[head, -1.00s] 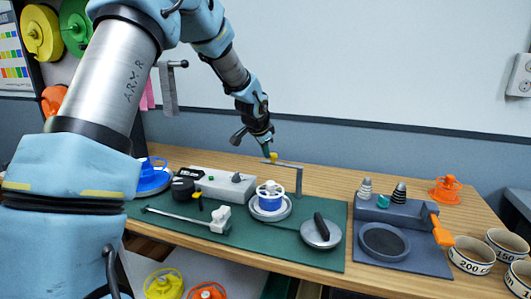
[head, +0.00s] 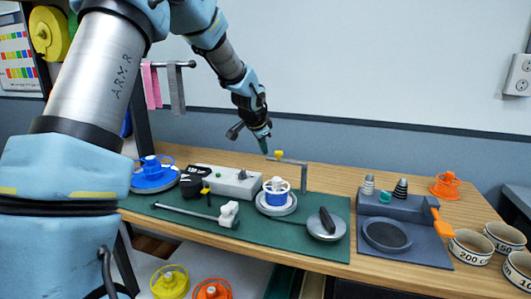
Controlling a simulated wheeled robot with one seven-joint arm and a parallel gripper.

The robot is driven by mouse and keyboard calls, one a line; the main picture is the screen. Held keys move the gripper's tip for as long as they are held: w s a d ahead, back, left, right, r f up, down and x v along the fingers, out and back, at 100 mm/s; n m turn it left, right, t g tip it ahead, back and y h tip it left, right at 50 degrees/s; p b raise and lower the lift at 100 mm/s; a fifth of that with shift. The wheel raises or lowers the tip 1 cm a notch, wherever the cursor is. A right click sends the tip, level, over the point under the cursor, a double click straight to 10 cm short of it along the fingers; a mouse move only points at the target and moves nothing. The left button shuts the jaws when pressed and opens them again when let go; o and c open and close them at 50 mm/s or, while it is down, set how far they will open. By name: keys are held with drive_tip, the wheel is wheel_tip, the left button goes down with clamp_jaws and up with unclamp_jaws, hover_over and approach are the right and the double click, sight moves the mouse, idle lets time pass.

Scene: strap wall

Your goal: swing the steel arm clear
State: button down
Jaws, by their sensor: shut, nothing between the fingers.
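The steel arm (head: 292,161) is a thin grey bar. It runs left from the top of an upright grey post (head: 303,178) on the green mat (head: 265,231). A small yellow knob (head: 278,154) stands near its free left end. Below that end, a blue and white spool (head: 276,190) sits on a round metal plate. My gripper (head: 264,148) points down, shut and empty, just left of the yellow knob. It looks apart from the knob, but depth is hard to judge here.
A grey box (head: 228,181) and a rod with a white block (head: 229,213) lie left of the spool. A round weight with a black handle (head: 326,224) is at right. Beyond are a dark fixture (head: 405,258) with an orange lever and several labelled cups (head: 470,246).

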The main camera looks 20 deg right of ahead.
drive_tip(key=a+r+b, duration=0.1)
drive_tip(key=a+r, duration=0.3)
drive_tip(key=r, duration=0.3)
drive_tip(key=shift+a, duration=0.4)
